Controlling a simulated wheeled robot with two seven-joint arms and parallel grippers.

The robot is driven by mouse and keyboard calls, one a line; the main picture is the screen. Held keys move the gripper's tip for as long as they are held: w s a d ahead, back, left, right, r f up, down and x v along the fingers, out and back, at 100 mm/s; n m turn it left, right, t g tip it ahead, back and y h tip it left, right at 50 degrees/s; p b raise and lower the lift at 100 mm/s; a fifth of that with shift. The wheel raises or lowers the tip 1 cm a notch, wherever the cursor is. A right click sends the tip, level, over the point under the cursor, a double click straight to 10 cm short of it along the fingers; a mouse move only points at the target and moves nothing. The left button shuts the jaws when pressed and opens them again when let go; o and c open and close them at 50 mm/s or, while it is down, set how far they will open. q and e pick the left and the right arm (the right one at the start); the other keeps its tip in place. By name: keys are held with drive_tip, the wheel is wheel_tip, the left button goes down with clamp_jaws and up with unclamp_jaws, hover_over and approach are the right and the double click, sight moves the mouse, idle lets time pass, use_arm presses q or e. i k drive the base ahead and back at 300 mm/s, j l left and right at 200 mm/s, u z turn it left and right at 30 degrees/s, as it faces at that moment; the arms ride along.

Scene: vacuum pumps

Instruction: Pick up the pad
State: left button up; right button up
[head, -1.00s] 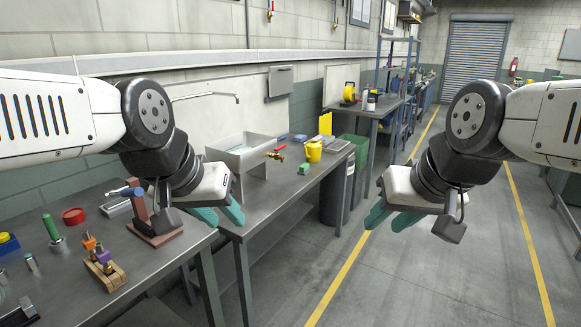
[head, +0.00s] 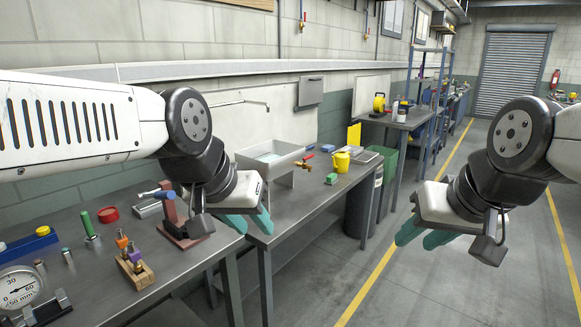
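A small green block (head: 331,178), which may be the pad, lies on the far bench beside a yellow mug (head: 341,162). A flat blue item (head: 327,148) lies behind the mug; I cannot tell which of them is the pad. My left gripper (head: 250,222) hangs over the near end of that bench, in front of the sink, with its teal fingers apart and nothing between them. My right gripper (head: 421,236) hangs over the floor to the right of the benches, fingers apart and empty. Both grippers are clear of the green block.
A sink (head: 270,157) and a brass valve with red handle (head: 304,163) stand left of the green block. The near bench holds a red clamp stand (head: 184,224), a wooden block with tools (head: 134,270) and a pressure gauge (head: 20,289). A green bin (head: 383,165) stands beyond the bench.

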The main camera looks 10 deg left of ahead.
sight(332, 179)
drive_tip(key=i+l+u, duration=0.1)
drive_tip(key=i, duration=0.45)
drive_tip(key=i+l+u, duration=0.1)
drive_tip(key=i+l, duration=0.2)
drive_tip(key=i, duration=0.2)
drive_tip(key=i+l+u, duration=0.1)
drive_tip(key=i+l, duration=0.15)
drive_tip(key=i, duration=0.25)
drive_tip(key=i+l+u, duration=0.1)
drive_tip(key=i+l, duration=0.2)
drive_tip(key=i, duration=0.2)
drive_tip(key=i+l+u, duration=0.1)
drive_tip(key=i+l, duration=0.25)
drive_tip(key=i, duration=0.15)
